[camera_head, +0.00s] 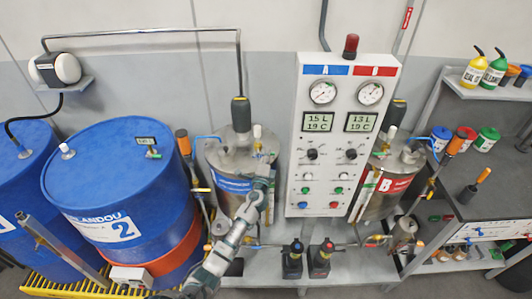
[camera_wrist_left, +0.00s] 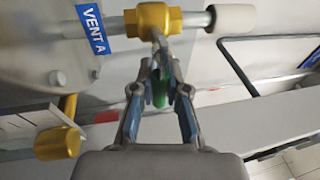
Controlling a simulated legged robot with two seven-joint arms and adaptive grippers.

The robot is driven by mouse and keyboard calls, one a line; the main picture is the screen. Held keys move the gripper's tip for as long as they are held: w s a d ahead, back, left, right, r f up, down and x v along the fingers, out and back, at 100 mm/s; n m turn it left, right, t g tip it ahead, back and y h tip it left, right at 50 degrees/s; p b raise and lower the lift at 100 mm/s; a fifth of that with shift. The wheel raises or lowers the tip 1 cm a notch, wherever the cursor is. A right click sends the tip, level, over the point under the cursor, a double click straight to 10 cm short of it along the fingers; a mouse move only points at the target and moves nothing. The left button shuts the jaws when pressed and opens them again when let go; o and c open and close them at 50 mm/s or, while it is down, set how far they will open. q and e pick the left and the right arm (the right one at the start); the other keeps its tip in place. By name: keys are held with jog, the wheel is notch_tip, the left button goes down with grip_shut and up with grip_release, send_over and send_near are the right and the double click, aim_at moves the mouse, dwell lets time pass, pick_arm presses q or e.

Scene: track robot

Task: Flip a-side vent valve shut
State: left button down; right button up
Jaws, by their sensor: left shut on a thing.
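The a-side vent valve shows in the left wrist view as a gold valve body (camera_wrist_left: 153,19) on a grey pipe, beside a blue "VENT A" tag (camera_wrist_left: 91,29). Its lever comes from the gold body toward my gripper and carries a green grip (camera_wrist_left: 160,92). My left gripper (camera_wrist_left: 161,75) is shut on this lever, with the green grip between its fingers. In the head view my left gripper (camera_head: 263,165) is at the right side of the metal tank A (camera_head: 231,163) with the blue label; the valve is too small to make out there. My right gripper is not in view.
The white control panel (camera_head: 340,140) stands just right of my left gripper. The tank with the red B label (camera_head: 392,184) is beyond it. Blue drums (camera_head: 125,165) stand at the left.

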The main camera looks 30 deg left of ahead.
pick_arm(q)
jog(key=c, duration=1.3)
grip_release()
jog(key=shift+d+f, duration=0.35)
jog(key=shift+f, duration=0.1)
jog(key=shift+o, duration=0.7)
jog(key=shift+w+d+r, duration=0.1)
jog(key=shift+r, duration=0.1)
jog(key=v, duration=1.2)
jog(key=shift+f, duration=0.1)
